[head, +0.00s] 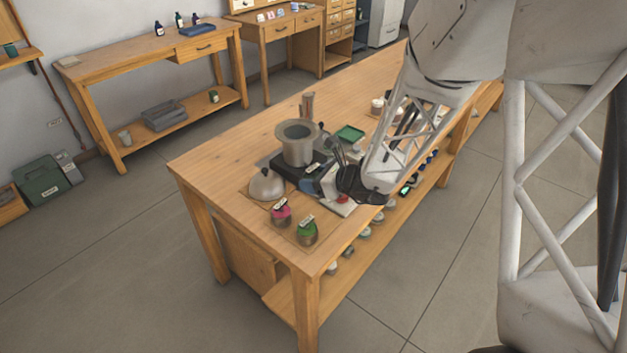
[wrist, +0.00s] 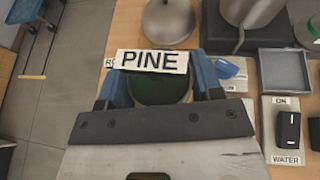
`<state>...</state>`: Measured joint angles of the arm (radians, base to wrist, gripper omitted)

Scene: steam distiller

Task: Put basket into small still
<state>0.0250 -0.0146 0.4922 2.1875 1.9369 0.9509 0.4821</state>
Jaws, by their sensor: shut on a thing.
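My gripper (wrist: 158,84) has blue fingers shut on a dark green round thing (wrist: 155,92) that bears a white PINE tag. I take this for the basket. In the head view my gripper (head: 321,182) is above the table beside the burner, and what it holds is mostly hidden there. A wide-rimmed grey pot (head: 298,150), open at the top, stands on a dark base and looks like the small still. Its lower body (wrist: 250,10) shows at the top right of the wrist view, apart from the basket.
A metal dome (head: 266,186) sits on the table (head: 225,160). Jars with pink (head: 281,214) and green (head: 307,233) tops stand near the corner. A square grey tray (wrist: 285,72) and a WATER switch (wrist: 289,130) lie to the right in the wrist view.

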